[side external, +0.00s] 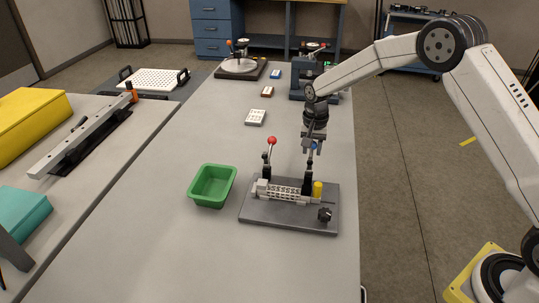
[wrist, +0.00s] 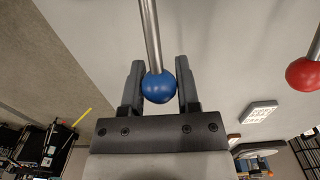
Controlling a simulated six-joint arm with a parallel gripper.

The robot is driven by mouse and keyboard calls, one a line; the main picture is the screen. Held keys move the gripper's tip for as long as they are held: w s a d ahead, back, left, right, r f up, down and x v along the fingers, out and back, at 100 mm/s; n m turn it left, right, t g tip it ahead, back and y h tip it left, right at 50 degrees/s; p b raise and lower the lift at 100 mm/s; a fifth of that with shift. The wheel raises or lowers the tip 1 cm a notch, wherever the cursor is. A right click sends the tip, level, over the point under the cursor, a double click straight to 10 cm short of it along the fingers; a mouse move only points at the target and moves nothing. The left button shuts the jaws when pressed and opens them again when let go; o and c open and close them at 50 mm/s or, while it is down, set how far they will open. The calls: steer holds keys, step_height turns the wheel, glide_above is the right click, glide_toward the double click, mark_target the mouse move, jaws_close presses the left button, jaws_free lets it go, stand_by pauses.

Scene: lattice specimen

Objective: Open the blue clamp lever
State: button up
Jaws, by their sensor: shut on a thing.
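The blue clamp lever has a metal rod and a blue ball knob (wrist: 158,87); the knob also shows small in the side external view (side external: 314,146). The lever stands near upright at the right end of a dark grey fixture plate (side external: 262,216). My gripper (side external: 314,143) reaches down from above, with its fingers on either side of the blue knob, shut on it. The gripper also shows in the wrist view (wrist: 161,72). A red-knobbed lever (side external: 272,141) stands upright at the fixture's left. A pale lattice specimen (side external: 285,190) lies between the two clamps.
A yellow cylinder (side external: 317,189) and a black knob (side external: 325,214) are on the fixture's right side. A green bin (side external: 212,186) stands just left of the plate. A white block with holes (side external: 255,117) lies farther back. The table between bin and left edge is clear.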

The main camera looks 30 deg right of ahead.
steer(key=o, duration=0.9)
steer(key=shift+r, duration=0.1)
steer(key=shift+r, duration=2.65)
